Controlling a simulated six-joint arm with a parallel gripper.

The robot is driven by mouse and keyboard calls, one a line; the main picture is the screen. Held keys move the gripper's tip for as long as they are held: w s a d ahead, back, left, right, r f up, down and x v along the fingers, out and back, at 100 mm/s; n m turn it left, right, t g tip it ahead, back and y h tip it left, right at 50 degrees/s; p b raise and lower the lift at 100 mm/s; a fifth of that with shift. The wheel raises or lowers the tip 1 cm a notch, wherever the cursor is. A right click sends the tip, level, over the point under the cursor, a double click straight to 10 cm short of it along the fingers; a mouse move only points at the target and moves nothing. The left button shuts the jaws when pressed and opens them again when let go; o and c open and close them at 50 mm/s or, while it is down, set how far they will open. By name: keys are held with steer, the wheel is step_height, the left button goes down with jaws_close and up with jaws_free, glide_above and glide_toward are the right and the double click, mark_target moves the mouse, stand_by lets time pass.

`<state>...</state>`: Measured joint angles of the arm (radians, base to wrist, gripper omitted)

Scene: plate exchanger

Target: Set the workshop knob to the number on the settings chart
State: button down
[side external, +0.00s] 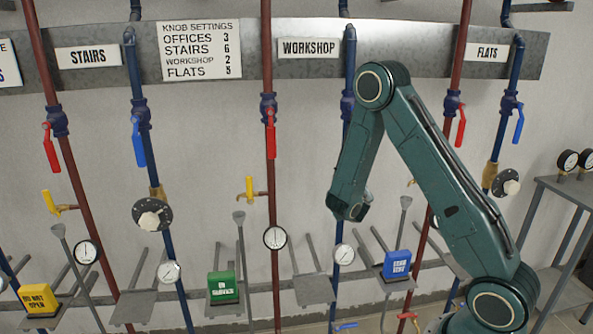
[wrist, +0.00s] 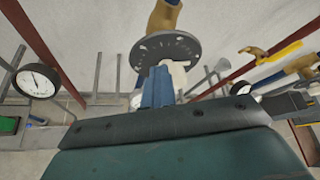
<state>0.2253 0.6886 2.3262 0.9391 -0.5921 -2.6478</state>
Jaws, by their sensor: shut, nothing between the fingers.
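The settings chart (side external: 200,50) on the wall reads Offices 3, Stairs 6, Workshop 2, Flats 5. The WORKSHOP sign (side external: 309,48) hangs right of it, beside a blue pipe (side external: 349,60). In the side view my gripper (side external: 348,210) is low in front of this pipe, and my arm hides the workshop knob. In the wrist view a dark round dial (wrist: 170,47) has a pale knob (wrist: 178,74) at its lower front. The blue fingers of my gripper (wrist: 159,70) are shut and empty just left of the knob, partly covering it; contact is unclear. The knob's setting is unreadable.
Another dial knob (side external: 152,214) is at the left and one (side external: 506,183) at the right. Red lever (side external: 271,135), gauge (side external: 275,237), yellow tap (side external: 249,188) and blue block (side external: 397,264) surround the work area. In the wrist view a gauge (wrist: 38,80) is at the left.

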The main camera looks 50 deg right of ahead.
steer(key=shift+s+d+r, duration=0.35)
steer(key=shift+s+d, duration=0.15)
steer(key=shift+s, duration=0.05)
steer(key=shift+s+d, duration=0.3)
steer(key=shift+s, duration=0.05)
stand_by(0.8)
steer(key=shift+r, duration=0.25)
steer(key=shift+w+a+r, duration=0.1)
steer(key=shift+w+r, duration=0.05)
steer(key=shift+r, duration=0.05)
steer(key=s+a, duration=0.4)
steer(key=shift+a, duration=0.15)
stand_by(0.6)
steer(key=shift+s, duration=0.1)
